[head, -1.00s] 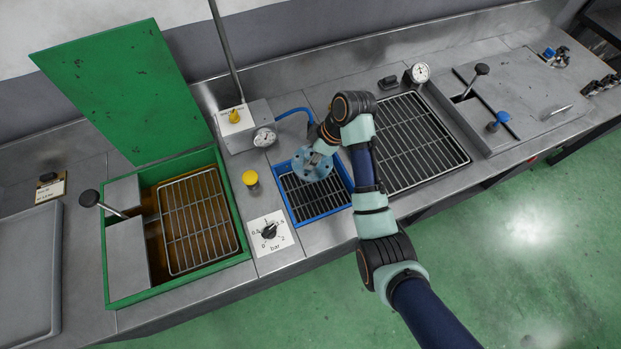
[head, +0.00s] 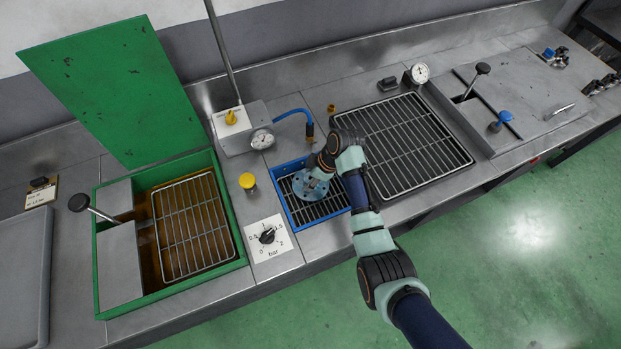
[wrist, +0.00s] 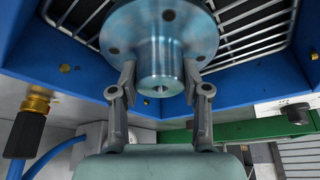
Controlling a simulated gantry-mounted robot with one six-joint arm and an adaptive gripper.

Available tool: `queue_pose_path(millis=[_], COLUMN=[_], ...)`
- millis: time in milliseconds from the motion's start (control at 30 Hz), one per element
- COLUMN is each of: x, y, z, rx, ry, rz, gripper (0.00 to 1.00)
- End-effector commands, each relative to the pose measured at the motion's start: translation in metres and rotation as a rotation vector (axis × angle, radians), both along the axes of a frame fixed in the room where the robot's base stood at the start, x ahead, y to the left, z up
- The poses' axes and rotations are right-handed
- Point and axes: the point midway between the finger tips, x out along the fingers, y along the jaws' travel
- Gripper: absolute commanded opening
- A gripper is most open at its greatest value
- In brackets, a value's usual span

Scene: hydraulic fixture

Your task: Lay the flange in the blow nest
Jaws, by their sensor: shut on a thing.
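The flange (head: 310,187) is a blue-grey metal disc with bolt holes and a round hub. It is at the blow nest (head: 283,206), a blue-rimmed box with a wire grate. In the wrist view the flange (wrist: 160,40) lies over the grate, inside the blue walls (wrist: 245,84). My gripper (wrist: 160,82) is shut on the hub, one finger on each side. In the head view my gripper (head: 322,173) is over the nest and partly hides the flange. I cannot tell whether the disc touches the grate.
A green tank (head: 222,271) with a raised lid stands at left. A yellow button (head: 248,182) and a bar dial (head: 267,236) sit beside the nest. A blue hose (head: 293,112) runs behind it. A large grate (head: 405,145) lies to the right.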

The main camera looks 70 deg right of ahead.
Motion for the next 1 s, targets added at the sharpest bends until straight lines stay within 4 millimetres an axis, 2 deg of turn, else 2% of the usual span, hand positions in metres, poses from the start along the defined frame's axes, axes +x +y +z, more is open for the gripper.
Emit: queue_pose_path(millis=[133, 167, 300, 567, 667, 767, 1000], x=[0.000, 0.000, 0.000, 0.000, 0.000, -0.006, -0.029], y=[0.000, 0.000, 0.000, 0.000, 0.000, -0.002, -0.007], z=[-0.002, -0.003, -0.003, -0.003, 0.003, 0.018, 0.075], rx=[0.000, 0.001, 0.001, 0.001, 0.000, -0.001, -0.002], ry=[-0.001, 0.000, 0.000, 0.000, 0.000, -0.001, -0.001], rz=[0.000, 0.000, 0.000, 0.000, 0.000, -0.002, -0.003], gripper=[0.00, 0.48, 0.71, 0.71, 0.71, 0.71, 0.71])
